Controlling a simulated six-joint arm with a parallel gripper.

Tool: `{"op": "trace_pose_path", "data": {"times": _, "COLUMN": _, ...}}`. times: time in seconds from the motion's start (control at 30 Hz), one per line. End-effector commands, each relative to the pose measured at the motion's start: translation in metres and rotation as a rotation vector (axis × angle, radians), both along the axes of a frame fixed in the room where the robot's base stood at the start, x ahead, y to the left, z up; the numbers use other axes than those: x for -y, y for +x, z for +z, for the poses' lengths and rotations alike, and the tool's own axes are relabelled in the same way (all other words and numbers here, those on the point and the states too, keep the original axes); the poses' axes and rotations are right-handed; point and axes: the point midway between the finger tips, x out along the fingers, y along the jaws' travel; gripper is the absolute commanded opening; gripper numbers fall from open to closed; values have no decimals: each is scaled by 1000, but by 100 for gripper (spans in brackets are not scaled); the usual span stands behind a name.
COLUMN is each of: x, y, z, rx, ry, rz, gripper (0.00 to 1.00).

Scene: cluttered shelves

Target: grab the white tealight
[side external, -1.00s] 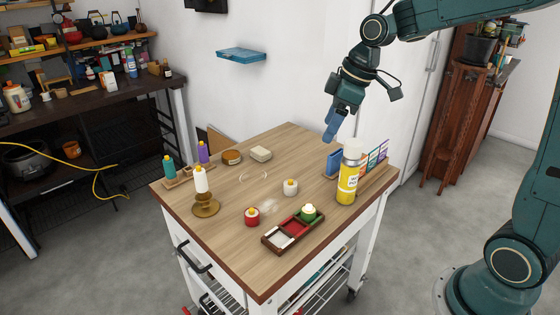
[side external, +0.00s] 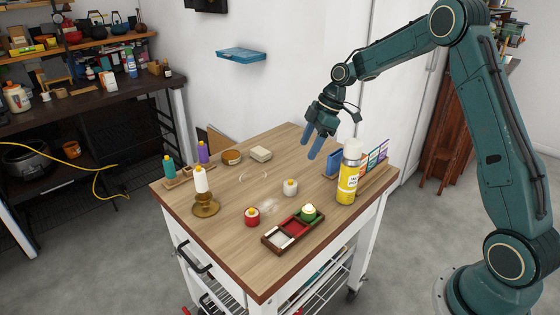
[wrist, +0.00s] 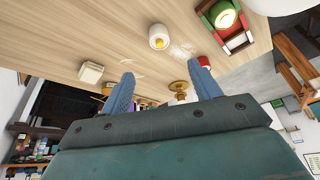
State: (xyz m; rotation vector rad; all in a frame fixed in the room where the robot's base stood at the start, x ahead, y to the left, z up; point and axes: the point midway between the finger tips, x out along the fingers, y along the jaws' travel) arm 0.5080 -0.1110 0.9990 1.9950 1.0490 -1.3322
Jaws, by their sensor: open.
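The white tealight (side external: 290,187) stands upright near the middle of the wooden table top, with a yellow-orange tip. It also shows in the wrist view (wrist: 158,37), ahead of the fingers and between them. My gripper (side external: 314,156) is open and empty, with two blue fingers pointing down. It is above the table, behind and a little right of the white tealight, apart from it. In the wrist view the fingers (wrist: 163,80) are spread wide with nothing between them.
A yellow spray can (side external: 348,180) stands to the right, near blue and coloured upright items. A compartment tray (side external: 270,239) holds a green tealight (side external: 309,212). A red tealight (side external: 252,217), a brass candle holder (side external: 206,205) and a cream block (side external: 261,154) stand around the table.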

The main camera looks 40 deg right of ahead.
Motion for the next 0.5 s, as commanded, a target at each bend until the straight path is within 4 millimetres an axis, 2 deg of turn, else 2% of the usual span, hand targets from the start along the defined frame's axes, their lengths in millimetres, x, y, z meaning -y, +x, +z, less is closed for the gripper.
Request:
{"op": "trace_pose_path", "data": {"times": 0.27, "x": -3, "y": 1, "z": -8, "rx": -2, "ry": 1, "rz": 0, "gripper": 62}}
{"op": "trace_pose_path", "data": {"times": 0.5, "x": -13, "y": 7, "z": -36, "rx": -5, "ry": 2, "rz": 1, "gripper": 62}}
